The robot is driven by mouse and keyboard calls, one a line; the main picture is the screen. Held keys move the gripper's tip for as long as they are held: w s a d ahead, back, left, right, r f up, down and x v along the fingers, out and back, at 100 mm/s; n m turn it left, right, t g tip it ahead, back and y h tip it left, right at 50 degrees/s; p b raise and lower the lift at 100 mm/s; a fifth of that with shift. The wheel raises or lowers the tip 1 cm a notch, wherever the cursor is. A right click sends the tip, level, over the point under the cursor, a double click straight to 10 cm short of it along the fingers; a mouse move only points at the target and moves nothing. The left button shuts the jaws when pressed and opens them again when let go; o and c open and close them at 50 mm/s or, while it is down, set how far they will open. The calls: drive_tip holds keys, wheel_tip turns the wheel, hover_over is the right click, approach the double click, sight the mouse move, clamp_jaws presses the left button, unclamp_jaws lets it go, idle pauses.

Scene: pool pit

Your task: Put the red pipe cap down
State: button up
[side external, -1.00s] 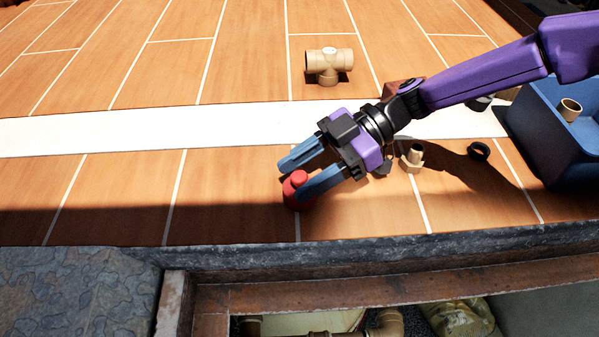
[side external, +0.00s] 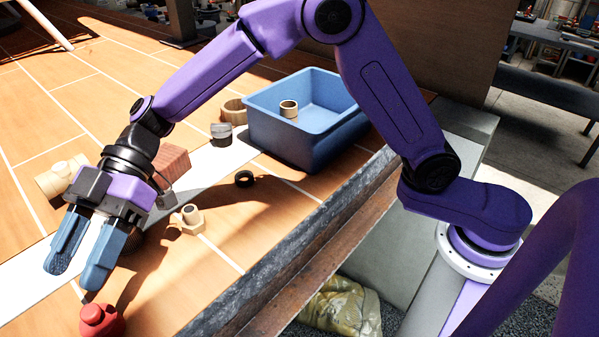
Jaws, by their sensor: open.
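The red pipe cap (side external: 101,322) sits upright on the orange tiles at the bottom left of the side view, its lower part near the picture's bottom edge. My gripper (side external: 78,278) is open, its two blue fingers pointing down. The fingertips show just above the cap in the picture, and nothing is between them. A small gap shows between the nearer fingertip and the cap. I cannot tell the exact height of the fingers above the tiles.
A blue crate (side external: 262,132) holds a tan fitting (side external: 289,109). A tan hex fitting (side external: 190,220), a reddish block (side external: 172,162) and a tan tee (side external: 55,182) are near my gripper. A stone edge (side external: 290,245) borders the pit.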

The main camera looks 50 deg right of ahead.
drive_tip(key=s+d+f+m+t+h, duration=0.1)
drive_tip(key=s+d, duration=0.5)
drive_tip(key=d, duration=0.8)
drive_tip(key=s+d+f+m+t+h, duration=0.2)
drive_tip(key=s+d+m+h, duration=0.3)
drive_tip(key=d, duration=1)
drive_tip(key=s+d+f+m+t+h, duration=0.2)
drive_tip(key=s+d+h, duration=0.3)
drive_tip(key=d, duration=0.9)
drive_tip(key=s+f+m, duration=0.1)
drive_tip(key=s, duration=0.2)
drive_tip(key=shift+d+f+m+h, duration=0.3)
drive_tip(key=shift+f+m+h, duration=0.05)
drive_tip(key=shift+m+h, duration=0.05)
